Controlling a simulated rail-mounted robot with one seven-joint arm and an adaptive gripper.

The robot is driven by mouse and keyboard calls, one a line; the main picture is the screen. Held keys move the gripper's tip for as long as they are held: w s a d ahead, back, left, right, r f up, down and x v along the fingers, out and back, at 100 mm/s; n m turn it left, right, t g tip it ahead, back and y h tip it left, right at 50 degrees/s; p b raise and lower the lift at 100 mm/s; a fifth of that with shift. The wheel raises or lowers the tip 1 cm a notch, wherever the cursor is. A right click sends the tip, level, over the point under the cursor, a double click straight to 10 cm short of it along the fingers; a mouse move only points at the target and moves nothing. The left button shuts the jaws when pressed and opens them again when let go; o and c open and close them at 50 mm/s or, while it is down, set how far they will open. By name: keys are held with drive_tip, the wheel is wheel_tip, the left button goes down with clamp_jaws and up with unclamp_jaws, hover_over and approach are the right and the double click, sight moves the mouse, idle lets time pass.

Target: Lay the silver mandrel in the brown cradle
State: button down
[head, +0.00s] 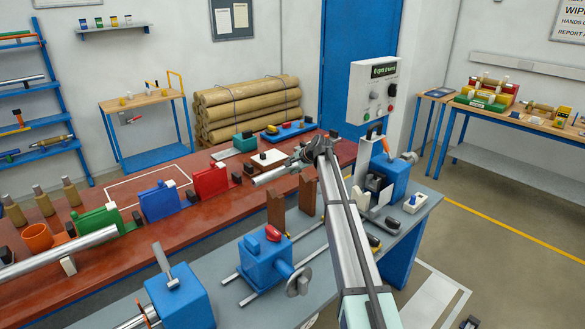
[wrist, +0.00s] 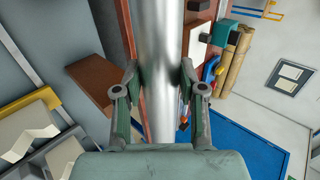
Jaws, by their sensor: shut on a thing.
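The silver mandrel (head: 272,175) is held by my gripper (head: 308,156); its left end sticks out to the left in the head view and the rest is hidden by my wrist. In the wrist view the mandrel (wrist: 158,45) runs up between the two fingers of my gripper (wrist: 160,85), which are shut on it. The brown cradle is two notched brown uprights (head: 277,208) on the grey bench. In the head view the mandrel appears above the uprights and apart from them. A brown block, probably one upright (wrist: 95,78), shows left of the mandrel in the wrist view.
A blue tailstock-like unit (head: 262,262) stands left of the cradle, and a blue machine (head: 388,175) stands to its right. A red-brown bench (head: 150,225) behind holds blue, red and green fixtures. Another long silver bar (head: 65,252) lies at the left. A control box (head: 374,92) rises behind.

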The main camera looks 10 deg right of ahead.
wheel_tip(320, 180, down, 8)
drive_tip(key=b, duration=0.4)
idle(0.8)
drive_tip(key=shift+f, duration=0.35)
idle(0.7)
drive_tip(key=c, duration=0.6)
unclamp_jaws()
drive_tip(key=shift+f, duration=0.15)
drive_tip(key=shift+s, duration=0.1)
drive_tip(key=v, duration=1.2)
drive_tip(key=shift+a, duration=0.1)
